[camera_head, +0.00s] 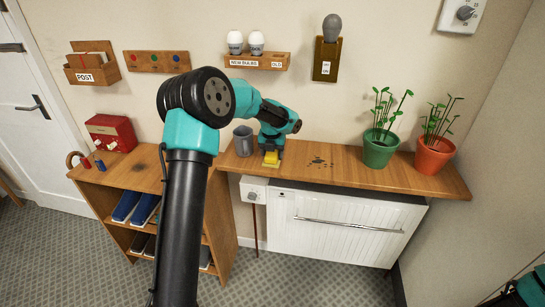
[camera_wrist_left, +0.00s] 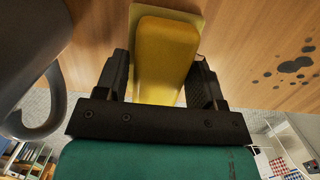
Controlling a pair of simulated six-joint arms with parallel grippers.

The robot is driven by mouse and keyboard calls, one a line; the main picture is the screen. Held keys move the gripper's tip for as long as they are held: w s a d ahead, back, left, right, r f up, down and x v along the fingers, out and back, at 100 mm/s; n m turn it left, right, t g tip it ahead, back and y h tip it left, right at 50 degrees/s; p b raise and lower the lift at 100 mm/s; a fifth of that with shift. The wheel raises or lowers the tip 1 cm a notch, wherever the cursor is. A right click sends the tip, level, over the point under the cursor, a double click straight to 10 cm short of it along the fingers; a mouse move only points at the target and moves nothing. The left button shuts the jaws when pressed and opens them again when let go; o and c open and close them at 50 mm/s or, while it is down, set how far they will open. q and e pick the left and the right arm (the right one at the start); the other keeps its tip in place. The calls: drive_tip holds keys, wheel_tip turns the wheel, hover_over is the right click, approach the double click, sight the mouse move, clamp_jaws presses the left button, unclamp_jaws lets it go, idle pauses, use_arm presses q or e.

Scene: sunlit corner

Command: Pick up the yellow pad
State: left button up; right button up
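The yellow pad (camera_head: 271,158) is a block on a thin, paler plate on the wooden shelf, below my left gripper (camera_head: 271,149) in the head view. In the left wrist view the yellow pad (camera_wrist_left: 165,55) lies between the two dark fingers of my left gripper (camera_wrist_left: 162,80). The fingers stand apart, one on each side of it, with a narrow gap showing at the left finger. Contact at the right finger is unclear. My right gripper is not in view.
A grey mug (camera_head: 243,141) stands close left of the pad; its handle (camera_wrist_left: 40,115) is near my left finger. Dark spots (camera_head: 319,162) mark the shelf to the right. A green pot (camera_head: 379,150) and a terracotta pot (camera_head: 433,156) stand farther right. Bare shelf lies between.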

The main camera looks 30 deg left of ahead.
use_arm(q)
drive_tip(key=c, duration=0.6)
drive_tip(key=shift+r, duration=0.1)
drive_tip(key=shift+c, duration=0.2)
drive_tip(key=shift+r, duration=1.7)
drive_tip(key=s+d+r, duration=0.1)
drive_tip(key=s+d, duration=0.7)
drive_tip(key=s, duration=0.5)
drive_tip(key=shift+s+d+r, duration=0.15)
drive_tip(key=shift+s+r, duration=0.05)
drive_tip(key=shift+s, duration=0.15)
